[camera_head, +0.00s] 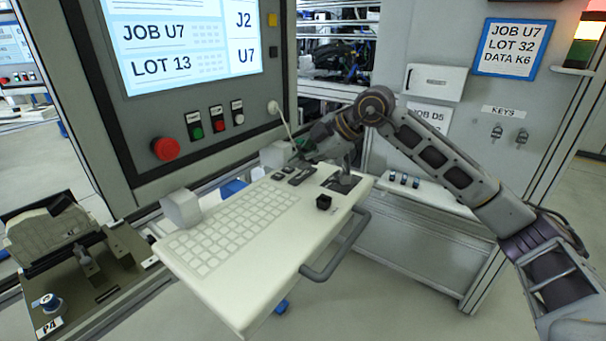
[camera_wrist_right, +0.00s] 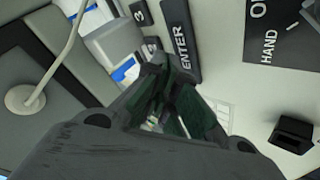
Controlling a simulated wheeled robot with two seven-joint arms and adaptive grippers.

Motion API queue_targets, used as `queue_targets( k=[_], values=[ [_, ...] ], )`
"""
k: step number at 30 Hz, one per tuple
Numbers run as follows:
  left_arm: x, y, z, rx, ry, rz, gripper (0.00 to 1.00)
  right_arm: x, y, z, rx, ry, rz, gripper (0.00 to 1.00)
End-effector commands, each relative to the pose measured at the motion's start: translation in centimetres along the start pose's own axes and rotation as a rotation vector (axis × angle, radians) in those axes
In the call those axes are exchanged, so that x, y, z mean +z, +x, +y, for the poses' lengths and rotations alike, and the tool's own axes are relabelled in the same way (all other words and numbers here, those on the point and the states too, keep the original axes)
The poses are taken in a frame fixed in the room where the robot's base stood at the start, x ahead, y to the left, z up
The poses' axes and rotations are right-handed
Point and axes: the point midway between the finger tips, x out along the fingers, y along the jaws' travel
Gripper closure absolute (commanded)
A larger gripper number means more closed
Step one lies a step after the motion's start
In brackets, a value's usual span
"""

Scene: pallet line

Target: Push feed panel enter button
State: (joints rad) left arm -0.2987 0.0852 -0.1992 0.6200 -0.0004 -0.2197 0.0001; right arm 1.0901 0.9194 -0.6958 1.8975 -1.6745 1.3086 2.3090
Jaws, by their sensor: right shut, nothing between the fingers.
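The feed panel (camera_head: 245,255) is a pale, tilted console with a grid of keys, in the middle of the head view. Its ENTER button (camera_wrist_right: 180,38) is a long dark key with white lettering in the right wrist view; it also shows near the panel's upper edge in the head view (camera_head: 302,176). My right gripper (camera_head: 300,157) is shut and empty, above the panel's upper edge. In the right wrist view its fingertips (camera_wrist_right: 168,66) lie over the lower left edge of the ENTER button. I cannot tell whether they touch it. My left gripper is not in view.
Smaller dark keys (camera_wrist_right: 151,45) sit beside ENTER. A dark plate marked HAND (camera_wrist_right: 278,35) and a black knob (camera_head: 323,202) are on the panel. A handle (camera_head: 335,262) juts from its front. A screen housing with a red button (camera_head: 165,149) stands behind; a cable (camera_head: 287,125) hangs nearby.

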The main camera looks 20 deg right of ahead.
Motion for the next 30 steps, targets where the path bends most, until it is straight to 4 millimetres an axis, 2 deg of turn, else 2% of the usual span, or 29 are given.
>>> queue_targets(
  k=[8,30],
  values=[
    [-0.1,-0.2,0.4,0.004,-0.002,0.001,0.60,-0.1,-0.2,0.1,0.000,0.000,0.000,1.00],
    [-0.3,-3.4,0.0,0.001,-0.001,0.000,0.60,-2.4,-3.2,2.4,0.000,0.000,0.000,1.00]
  ],
)
